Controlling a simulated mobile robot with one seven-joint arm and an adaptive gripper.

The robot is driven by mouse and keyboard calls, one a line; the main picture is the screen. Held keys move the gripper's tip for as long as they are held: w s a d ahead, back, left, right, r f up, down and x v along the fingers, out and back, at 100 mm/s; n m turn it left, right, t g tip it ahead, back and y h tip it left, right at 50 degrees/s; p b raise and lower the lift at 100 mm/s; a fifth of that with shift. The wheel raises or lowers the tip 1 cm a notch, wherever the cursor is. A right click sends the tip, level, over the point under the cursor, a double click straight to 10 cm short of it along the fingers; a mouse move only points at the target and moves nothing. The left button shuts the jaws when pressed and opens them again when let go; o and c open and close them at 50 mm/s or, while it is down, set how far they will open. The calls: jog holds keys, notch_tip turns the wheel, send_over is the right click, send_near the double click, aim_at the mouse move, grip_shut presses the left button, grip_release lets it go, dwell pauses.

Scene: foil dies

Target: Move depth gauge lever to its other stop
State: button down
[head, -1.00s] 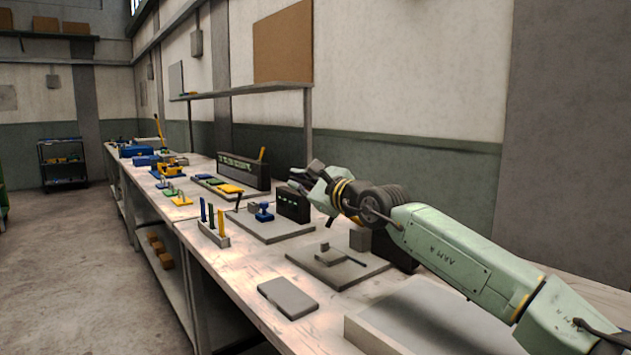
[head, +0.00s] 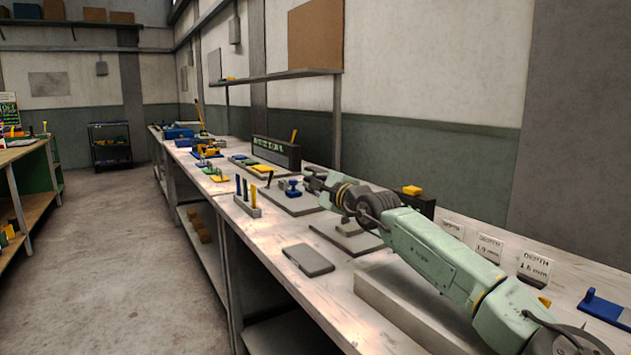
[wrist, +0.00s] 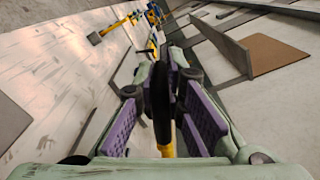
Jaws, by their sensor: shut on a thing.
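My gripper (head: 316,181) is over the far part of the bench, at the end of my pale green arm. In the wrist view, its purple pads (wrist: 160,118) close on a long dark handle (wrist: 161,100), which looks like the depth gauge lever. A yellow part shows below the handle. In the head view my gripper and wrist hide the lever and most of the gauge body, so I cannot tell which stop the lever is at.
A blue knob-like part (head: 291,187) stands left of my gripper. A rack of coloured pegs (head: 248,196) and a flat grey plate (head: 308,260) lie nearer. DEPTH cards (head: 489,247) stand at the right. A brown board (wrist: 275,52) shows in the wrist view.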

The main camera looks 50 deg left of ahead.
dwell(0.3)
jog(key=c, duration=1.7)
grip_release()
jog(key=shift+o, duration=0.2)
jog(key=s+d, duration=0.1)
jog(key=d, duration=1.1)
jog(key=shift+s, duration=0.35)
